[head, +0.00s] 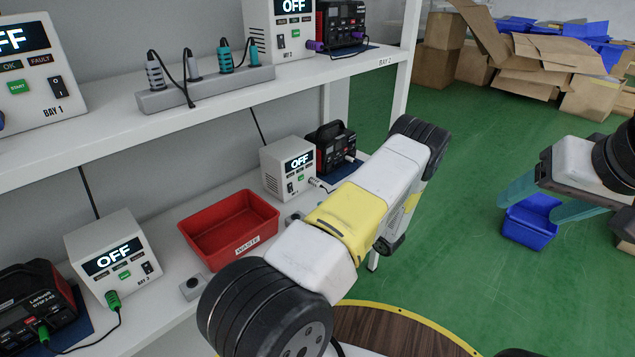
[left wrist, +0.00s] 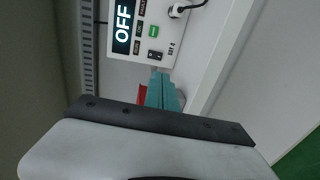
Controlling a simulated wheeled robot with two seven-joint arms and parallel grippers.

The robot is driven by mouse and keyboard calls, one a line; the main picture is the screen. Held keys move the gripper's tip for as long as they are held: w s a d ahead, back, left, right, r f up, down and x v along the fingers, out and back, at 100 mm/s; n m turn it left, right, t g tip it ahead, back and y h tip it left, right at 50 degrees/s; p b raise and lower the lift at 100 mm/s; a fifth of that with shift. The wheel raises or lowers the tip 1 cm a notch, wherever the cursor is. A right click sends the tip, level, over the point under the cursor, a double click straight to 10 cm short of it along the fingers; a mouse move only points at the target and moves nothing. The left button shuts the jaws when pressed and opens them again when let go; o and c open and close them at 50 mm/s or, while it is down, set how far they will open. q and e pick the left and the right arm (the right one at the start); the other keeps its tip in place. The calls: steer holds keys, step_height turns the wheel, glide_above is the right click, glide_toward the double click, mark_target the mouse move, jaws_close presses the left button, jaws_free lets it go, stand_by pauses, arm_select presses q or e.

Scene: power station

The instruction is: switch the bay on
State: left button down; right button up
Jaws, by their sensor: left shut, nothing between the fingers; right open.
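Several power units show OFF. Bay 1 (head: 38,75) and Bay 2 (head: 281,28) stand on the upper shelf. Bay 3 (head: 113,258) and the far-right unit (head: 290,170) stand on the lower shelf. In the left wrist view, the unit labelled Bay 4 (left wrist: 134,50) appears sideways, with a green button (left wrist: 154,31) and a black rocker switch (left wrist: 155,55). My left gripper (left wrist: 160,73) is shut and empty; its teal fingertips appear just beside the switch end of that unit, contact unclear. My right gripper (head: 528,208) is open over the floor.
A red waste bin (head: 230,229) stands between the lower units. A power strip (head: 206,87) with plugs lies on the upper shelf (head: 130,137). Black-and-red devices (head: 335,148) stand beside the units. A blue bin (head: 529,222) and cardboard boxes (head: 487,62) are on the green floor.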

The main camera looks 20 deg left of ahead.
mark_target(291, 191)
stand_by(0.3)
arm_select(q)
steer(key=x, duration=1.4)
steer(key=shift+w+a+f, duration=0.1)
steer(key=shift+a+f, duration=0.05)
steer(key=v, duration=0.8)
steer(key=shift+f, duration=0.1)
stand_by(0.3)
